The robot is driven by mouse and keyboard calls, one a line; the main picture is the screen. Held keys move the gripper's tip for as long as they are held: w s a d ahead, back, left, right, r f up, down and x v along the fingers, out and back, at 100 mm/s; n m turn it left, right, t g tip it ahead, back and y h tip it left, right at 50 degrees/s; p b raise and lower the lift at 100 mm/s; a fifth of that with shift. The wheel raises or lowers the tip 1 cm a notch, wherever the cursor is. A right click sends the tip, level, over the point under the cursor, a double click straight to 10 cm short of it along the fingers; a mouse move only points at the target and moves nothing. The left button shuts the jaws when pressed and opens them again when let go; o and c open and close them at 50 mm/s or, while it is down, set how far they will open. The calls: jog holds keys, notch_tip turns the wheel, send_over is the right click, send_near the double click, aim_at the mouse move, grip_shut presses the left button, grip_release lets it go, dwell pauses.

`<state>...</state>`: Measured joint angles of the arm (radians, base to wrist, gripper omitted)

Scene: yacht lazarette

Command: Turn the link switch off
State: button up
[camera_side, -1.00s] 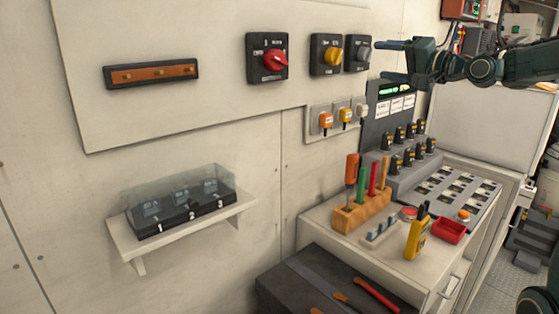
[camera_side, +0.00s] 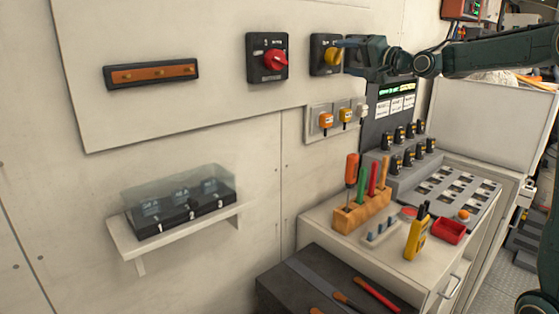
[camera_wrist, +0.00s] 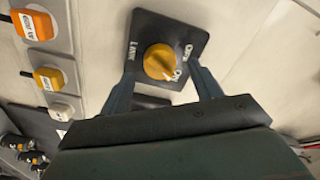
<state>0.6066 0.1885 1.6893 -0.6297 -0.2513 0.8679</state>
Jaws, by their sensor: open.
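The link switch (camera_side: 328,55) is a yellow rotary knob on a dark square plate on the wall panel. In the wrist view the knob (camera_wrist: 159,61) has "LINK" lettered on its left and small position words on its right. Its pointer slants toward the lower right, close to the lower word, which looks like "ON". My gripper (camera_side: 345,53) is at the switch, and in the wrist view the open gripper (camera_wrist: 161,75) has one finger on each side of the knob. Gaps show between fingers and knob. In the side view a finger partly covers the knob.
A red rotary switch (camera_side: 275,60) is to the left. The grey-knobbed switch to the right is hidden behind my gripper in the side view. Orange, yellow and white plugs (camera_side: 345,115) sit below. A cabinet (camera_side: 400,258) with tools stands lower.

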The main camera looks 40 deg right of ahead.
aim_at(335, 57)
jog(key=shift+w, duration=1.35)
jog(key=shift+c, duration=0.2)
jog(key=c, duration=0.9)
